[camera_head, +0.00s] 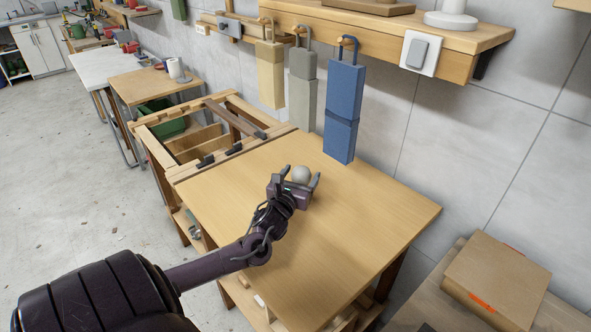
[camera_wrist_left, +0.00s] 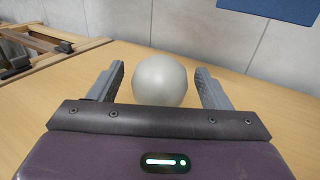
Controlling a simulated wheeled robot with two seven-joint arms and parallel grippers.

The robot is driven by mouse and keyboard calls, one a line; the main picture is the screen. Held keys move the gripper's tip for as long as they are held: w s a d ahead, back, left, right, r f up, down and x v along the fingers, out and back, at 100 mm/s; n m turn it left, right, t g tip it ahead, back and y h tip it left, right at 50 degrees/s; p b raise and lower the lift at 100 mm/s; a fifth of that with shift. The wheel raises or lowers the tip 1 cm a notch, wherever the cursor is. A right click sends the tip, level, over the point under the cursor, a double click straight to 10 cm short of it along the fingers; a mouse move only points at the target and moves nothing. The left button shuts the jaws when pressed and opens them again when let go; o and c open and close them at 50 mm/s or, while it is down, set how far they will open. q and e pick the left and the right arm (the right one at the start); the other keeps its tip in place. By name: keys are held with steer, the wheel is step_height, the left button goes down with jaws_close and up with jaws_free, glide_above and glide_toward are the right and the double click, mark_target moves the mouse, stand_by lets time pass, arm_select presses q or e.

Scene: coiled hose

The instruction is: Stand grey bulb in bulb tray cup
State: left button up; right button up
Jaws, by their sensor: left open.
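The grey bulb (camera_head: 301,174) is a pale round ball shape on the wooden workbench top, near the back edge. In the left wrist view the bulb (camera_wrist_left: 160,80) sits between the two fingers, with a gap on each side. My left gripper (camera_head: 300,181) is open around the bulb; it also shows in the left wrist view (camera_wrist_left: 158,86). The lower part of the bulb is hidden behind the gripper body. I cannot make out a bulb tray or its cups in either view. My right gripper is not in view.
The workbench top (camera_head: 370,215) is otherwise clear. Yellow, grey and blue hanging pieces (camera_head: 343,110) hang from pegs on the wall shelf (camera_head: 380,32) behind. A wooden rack with dark-handled tools (camera_head: 235,118) adjoins at the left. A cardboard box (camera_head: 497,277) lies at lower right.

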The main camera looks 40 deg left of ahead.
arm_select(q)
steer(key=shift+s+d+f, duration=0.1)
steer(key=shift+s+d, duration=0.1)
steer(key=shift+s, duration=0.2)
steer(key=v, duration=1.1)
steer(key=shift+b, duration=0.4)
